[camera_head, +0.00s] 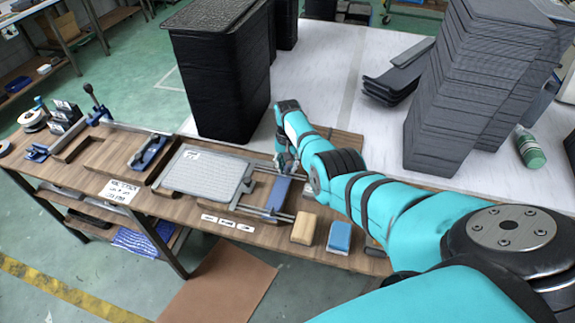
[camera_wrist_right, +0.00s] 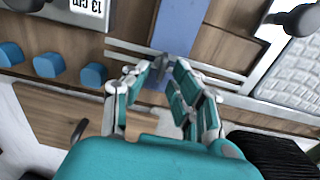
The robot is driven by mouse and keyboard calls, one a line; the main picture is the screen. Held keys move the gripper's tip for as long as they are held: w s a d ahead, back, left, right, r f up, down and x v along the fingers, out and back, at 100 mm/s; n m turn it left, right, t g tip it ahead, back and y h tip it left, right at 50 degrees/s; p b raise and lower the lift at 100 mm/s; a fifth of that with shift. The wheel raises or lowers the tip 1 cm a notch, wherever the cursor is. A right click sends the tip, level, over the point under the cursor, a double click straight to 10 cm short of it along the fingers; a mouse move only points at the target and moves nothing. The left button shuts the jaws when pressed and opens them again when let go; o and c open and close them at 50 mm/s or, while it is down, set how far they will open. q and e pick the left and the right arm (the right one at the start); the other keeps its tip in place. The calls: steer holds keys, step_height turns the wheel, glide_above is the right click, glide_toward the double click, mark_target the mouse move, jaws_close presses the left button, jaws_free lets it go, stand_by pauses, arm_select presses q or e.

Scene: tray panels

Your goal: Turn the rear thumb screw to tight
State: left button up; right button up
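The fixture with two metal rails and a blue crossbar (camera_head: 278,194) stands on the wooden bench, right of a grey panel. The blue bar also shows in the right wrist view (camera_wrist_right: 192,32). My right gripper (camera_head: 286,160) is at the rear end of the bar, pointing down. In the wrist view its fingertips (camera_wrist_right: 166,72) lie on either side of a small dark piece (camera_wrist_right: 162,64) at the bar's end, which looks like the rear thumb screw. The fingers partly cover it, and whether they press on it is unclear. My left gripper is out of view.
The grey panel lies in a metal tray (camera_head: 203,172) beside the crossbar. A yellow block (camera_head: 303,228) and a blue-and-white block (camera_head: 339,237) sit at the bench's front right. Black stacked trays (camera_head: 220,85) stand behind. Blue cylinders (camera_wrist_right: 48,65) show in the wrist view.

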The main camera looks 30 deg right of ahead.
step_height(320, 180, up, 12)
stand_by(0.8)
stand_by(0.3)
